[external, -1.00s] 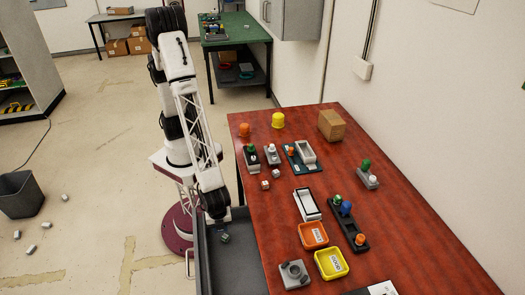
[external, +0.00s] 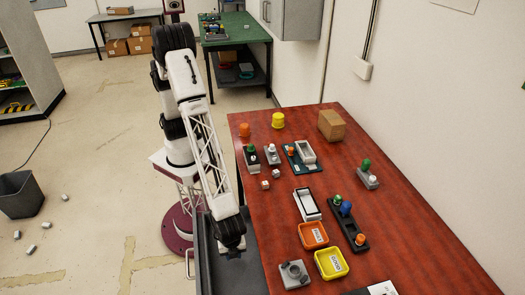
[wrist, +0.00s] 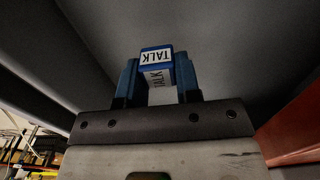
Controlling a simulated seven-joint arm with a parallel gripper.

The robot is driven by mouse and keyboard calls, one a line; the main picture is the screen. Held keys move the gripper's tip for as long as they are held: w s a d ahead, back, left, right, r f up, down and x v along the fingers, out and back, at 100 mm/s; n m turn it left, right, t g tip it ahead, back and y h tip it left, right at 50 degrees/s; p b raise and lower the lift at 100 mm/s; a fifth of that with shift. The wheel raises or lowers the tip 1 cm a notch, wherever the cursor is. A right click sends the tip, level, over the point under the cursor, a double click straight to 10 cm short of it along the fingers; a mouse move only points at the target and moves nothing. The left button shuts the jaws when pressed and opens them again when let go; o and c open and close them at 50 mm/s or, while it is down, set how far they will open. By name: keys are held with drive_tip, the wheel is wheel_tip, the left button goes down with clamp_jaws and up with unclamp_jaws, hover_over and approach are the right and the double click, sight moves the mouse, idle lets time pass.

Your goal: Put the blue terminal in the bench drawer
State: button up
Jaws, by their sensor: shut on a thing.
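The blue terminal (wrist: 157,57) has a blue top and a white body with TALK labels. It sits between the two blue fingers of my gripper (wrist: 157,72), which is shut on it. The bench drawer (external: 240,279) is a grey open tray pulled out along the left edge of the red-brown bench. In the external view my gripper (external: 234,252) points down inside the drawer's outline, low over its floor. The terminal is too hidden to make out there. In the wrist view grey drawer surfaces (wrist: 230,50) surround it; I cannot tell whether it touches the floor.
The bench top (external: 400,235) carries an orange tray (external: 304,238), a yellow tray (external: 322,268), a grey block (external: 294,275), a dark holder with coloured knobs (external: 353,238) and a cardboard box (external: 331,125). The drawer walls and bench edge stand close beside my gripper.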

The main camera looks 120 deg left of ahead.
sight(235, 262)
idle(0.3)
drive_tip(key=shift+f, duration=1.75)
drive_tip(key=shift+f, duration=0.15)
drive_tip(key=o, duration=1)
wheel_tip(235, 262, up, 12)
drive_tip(key=shift+r, duration=0.15)
